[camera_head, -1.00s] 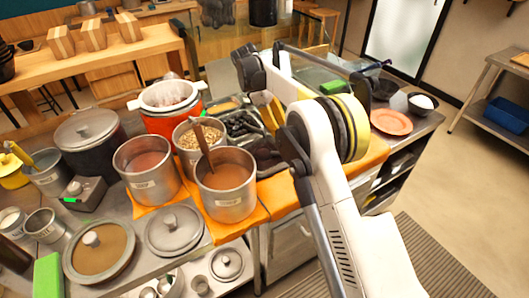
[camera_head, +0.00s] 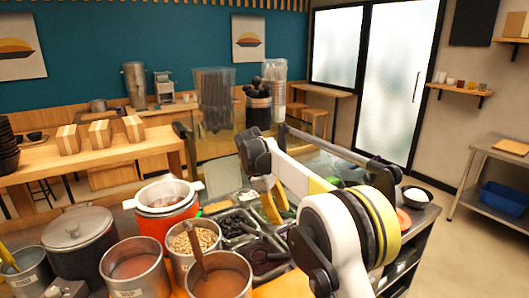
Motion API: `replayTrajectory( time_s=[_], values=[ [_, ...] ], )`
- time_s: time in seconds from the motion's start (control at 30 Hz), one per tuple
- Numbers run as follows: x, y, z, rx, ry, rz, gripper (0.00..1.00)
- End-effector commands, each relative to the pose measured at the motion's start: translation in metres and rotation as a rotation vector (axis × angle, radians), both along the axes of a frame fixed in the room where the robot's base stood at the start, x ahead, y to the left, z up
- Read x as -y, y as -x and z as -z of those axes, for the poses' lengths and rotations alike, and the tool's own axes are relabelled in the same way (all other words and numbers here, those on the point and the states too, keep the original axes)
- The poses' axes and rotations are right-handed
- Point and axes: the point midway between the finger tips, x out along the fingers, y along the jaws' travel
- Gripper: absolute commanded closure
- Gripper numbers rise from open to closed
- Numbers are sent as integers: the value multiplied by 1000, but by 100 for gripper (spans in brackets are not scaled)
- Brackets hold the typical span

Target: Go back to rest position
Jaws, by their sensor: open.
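My arm rises from the lower right, with a white link, dark joints and yellow bands. It is folded over the serving counter. I cannot clearly make out my gripper's fingertips; the folded arm covers part of the area. A pot of brown contents (camera_head: 222,284) with a ladle (camera_head: 196,245) standing in it is at the bottom, partly cut off. A second pot (camera_head: 133,270) stands to its left. No item is visibly held by the arm.
A red pot with a white strainer (camera_head: 165,195), a lidded dark pot (camera_head: 78,240) and a pot of beans (camera_head: 193,240) crowd the counter. Topping trays (camera_head: 236,222) lie beneath the arm. Open floor lies on the right.

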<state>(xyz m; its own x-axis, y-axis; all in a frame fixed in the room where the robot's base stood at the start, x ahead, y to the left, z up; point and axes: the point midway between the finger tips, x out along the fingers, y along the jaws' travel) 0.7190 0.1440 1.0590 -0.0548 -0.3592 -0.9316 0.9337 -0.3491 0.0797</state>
Motion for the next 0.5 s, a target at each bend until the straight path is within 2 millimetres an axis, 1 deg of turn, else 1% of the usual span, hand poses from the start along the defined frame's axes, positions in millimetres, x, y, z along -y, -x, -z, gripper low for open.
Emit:
replayTrajectory(
  time_s=[0.03, 0.1, 0.17, 0.2, 0.27, 0.37, 0.4, 0.47, 0.5],
  values=[
    [13, 10, -19, 37, -22, 41, 60],
    [27, 25, -41, 98, -56, 102, 60],
    [39, 39, -57, 148, -86, 157, 60],
    [46, 50, -67, 181, -107, 193, 60],
    [58, 68, -81, 231, -139, 251, 60],
    [76, 101, -98, 312, -195, 346, 60],
    [82, 116, -103, 343, -218, 385, 60],
    [92, 138, -108, 390, -252, 445, 60],
    [98, 154, -110, 419, -277, 485, 60]
  ],
)
